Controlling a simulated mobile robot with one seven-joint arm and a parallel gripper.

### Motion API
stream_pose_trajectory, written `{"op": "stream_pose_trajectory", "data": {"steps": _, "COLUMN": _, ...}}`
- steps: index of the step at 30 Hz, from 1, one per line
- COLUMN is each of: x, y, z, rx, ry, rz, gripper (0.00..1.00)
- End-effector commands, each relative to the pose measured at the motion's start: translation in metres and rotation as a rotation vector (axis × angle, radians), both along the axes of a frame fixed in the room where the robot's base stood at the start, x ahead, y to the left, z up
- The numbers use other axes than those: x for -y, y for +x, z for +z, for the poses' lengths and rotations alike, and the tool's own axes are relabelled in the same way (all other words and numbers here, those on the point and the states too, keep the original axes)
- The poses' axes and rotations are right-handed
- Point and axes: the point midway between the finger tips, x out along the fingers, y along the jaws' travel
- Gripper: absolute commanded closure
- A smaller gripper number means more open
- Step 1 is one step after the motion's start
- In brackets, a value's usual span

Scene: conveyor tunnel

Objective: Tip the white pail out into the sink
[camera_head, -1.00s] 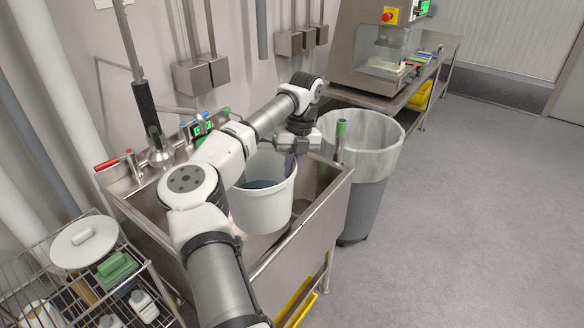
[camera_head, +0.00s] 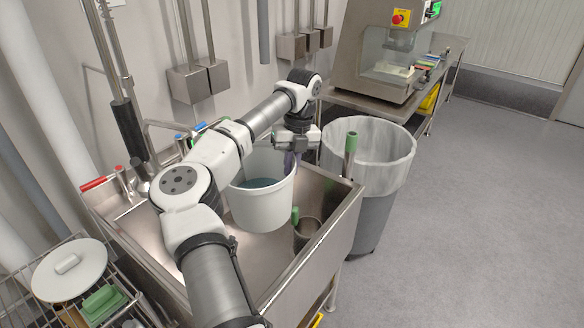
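The white pail (camera_head: 262,207) hangs upright over the steel sink (camera_head: 335,226), with dark bluish liquid inside. My gripper (camera_head: 290,158) is at the pail's back right rim, its dark fingers shut on it. The fingertips are partly hidden by the rim. The pail's left side is close to my arm in the picture. The sink basin shows below and to the right of the pail. I cannot tell the exact gap between the pail and the basin floor.
A steel jug with a green handle (camera_head: 307,232) stands in the sink. A grey bin with a clear liner (camera_head: 368,165) is right of the sink. A wire rack with a white lid (camera_head: 69,268) is at lower left. Open floor lies at right.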

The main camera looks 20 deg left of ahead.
Motion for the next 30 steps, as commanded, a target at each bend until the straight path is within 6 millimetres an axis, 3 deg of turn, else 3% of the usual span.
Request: {"op": "stream_pose_trajectory", "data": {"steps": 30, "x": -0.01, "y": -0.027, "z": 0.01, "rx": 0.381, "ry": -0.135, "rz": 0.0, "gripper": 1.0}}
